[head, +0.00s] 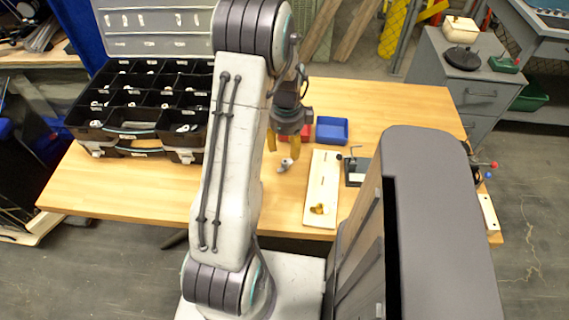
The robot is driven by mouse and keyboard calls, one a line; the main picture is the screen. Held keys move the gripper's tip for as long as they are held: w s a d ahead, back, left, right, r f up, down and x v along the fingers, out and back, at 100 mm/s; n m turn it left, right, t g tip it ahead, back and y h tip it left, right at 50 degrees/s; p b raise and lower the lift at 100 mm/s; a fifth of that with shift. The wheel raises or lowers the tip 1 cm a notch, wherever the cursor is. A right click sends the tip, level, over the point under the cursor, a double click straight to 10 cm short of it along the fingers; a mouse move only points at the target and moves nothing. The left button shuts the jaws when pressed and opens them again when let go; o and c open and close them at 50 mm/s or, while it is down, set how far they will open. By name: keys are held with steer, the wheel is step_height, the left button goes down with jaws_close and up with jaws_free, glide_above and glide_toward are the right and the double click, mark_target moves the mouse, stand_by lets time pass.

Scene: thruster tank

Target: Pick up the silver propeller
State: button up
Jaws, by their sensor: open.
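The silver propeller (285,165) lies on the wooden table top, a small grey piece left of the pale board. My gripper (283,146), with yellow fingers, points down just above it in the picture. The fingers are apart with nothing seen between them. The height of the fingertips over the propeller is hard to tell. My forearm passes just left of this spot and hides part of the table.
A pale board (321,180) with a gold propeller (318,209) lies to the right. A black compartment case (130,132) stands left. A small dark fixture (355,170) is right of the board.

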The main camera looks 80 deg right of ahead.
mark_target(285, 161)
steer(key=shift+f+m, duration=0.35)
steer(key=shift+m, duration=0.75)
steer(key=shift+w+f+p, duration=0.2)
steer(key=shift+f+p, duration=0.25)
steer(key=shift+f, duration=2.85)
steer(key=shift+c, duration=0.2)
jaws_close()
